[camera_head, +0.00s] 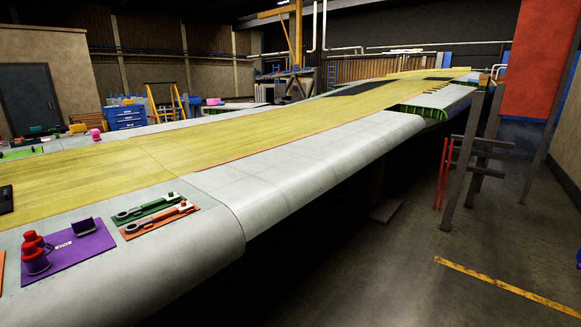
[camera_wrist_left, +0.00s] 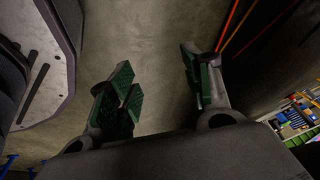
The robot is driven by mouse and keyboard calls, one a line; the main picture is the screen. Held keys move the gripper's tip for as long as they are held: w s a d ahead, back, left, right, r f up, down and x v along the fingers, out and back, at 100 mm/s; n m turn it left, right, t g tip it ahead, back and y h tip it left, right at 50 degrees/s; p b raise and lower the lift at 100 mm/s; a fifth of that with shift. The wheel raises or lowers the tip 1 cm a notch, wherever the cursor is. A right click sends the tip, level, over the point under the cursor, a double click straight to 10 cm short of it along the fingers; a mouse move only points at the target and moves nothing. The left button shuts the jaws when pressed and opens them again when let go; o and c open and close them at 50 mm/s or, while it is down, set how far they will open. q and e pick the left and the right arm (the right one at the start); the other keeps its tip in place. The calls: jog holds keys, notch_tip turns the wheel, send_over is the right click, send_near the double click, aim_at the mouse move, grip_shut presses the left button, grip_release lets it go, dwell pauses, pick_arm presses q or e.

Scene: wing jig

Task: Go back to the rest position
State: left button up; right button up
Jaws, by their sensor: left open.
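My left gripper (camera_wrist_left: 158,75) shows only in the left wrist view. Its two fingers with green pads stand wide apart, with bare floor visible between them and nothing held. Neither gripper nor arm shows in the head view. The right gripper is not in view.
The long wing (camera_head: 290,165) with yellow and grey skin crosses the head view. On it lie a purple mat (camera_head: 75,262) with red items, a green tool tray (camera_head: 147,210) and an orange tool tray (camera_head: 160,220).

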pick_arm(q)
jog(key=s+d+f+n+g, duration=0.1)
jog(key=s+f+g, duration=0.1)
jog(key=s, duration=0.8)
jog(key=s+d+f+n+g, duration=0.1)
jog(key=s+f+g, duration=0.1)
jog(key=s, duration=0.9)
jog(key=shift+f+n, duration=0.35)
jog(key=shift+n, duration=0.05)
